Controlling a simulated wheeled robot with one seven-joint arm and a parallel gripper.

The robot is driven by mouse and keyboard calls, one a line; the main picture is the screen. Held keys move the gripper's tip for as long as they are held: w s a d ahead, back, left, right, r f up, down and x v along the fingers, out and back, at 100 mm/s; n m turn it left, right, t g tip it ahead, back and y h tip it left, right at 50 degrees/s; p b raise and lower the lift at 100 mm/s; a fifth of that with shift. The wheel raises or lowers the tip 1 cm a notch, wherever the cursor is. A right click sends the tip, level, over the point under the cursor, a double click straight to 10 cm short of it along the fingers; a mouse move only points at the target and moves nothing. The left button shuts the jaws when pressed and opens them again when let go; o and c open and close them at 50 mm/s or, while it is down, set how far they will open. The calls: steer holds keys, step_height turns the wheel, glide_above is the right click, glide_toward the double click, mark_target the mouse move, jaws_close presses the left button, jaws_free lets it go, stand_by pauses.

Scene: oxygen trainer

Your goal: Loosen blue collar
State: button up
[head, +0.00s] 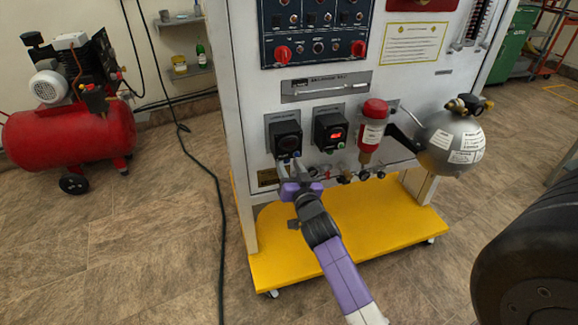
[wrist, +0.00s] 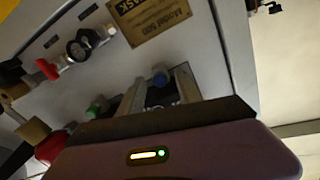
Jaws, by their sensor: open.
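In the head view my gripper (head: 288,167) is up against the lower front of the white trainer panel (head: 258,110), just below a black box-shaped unit (head: 285,137). The collar is too small and covered there to make out clearly.
A red-topped cylinder (head: 374,122) and a grey tank (head: 450,143) stick out on the right. The yellow base (head: 350,235) extends below.

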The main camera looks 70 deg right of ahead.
steer(key=shift+c, duration=0.2)
jaws_close()
steer(key=shift+n, duration=2.9)
steer(key=shift+o, duration=0.2)
jaws_free()
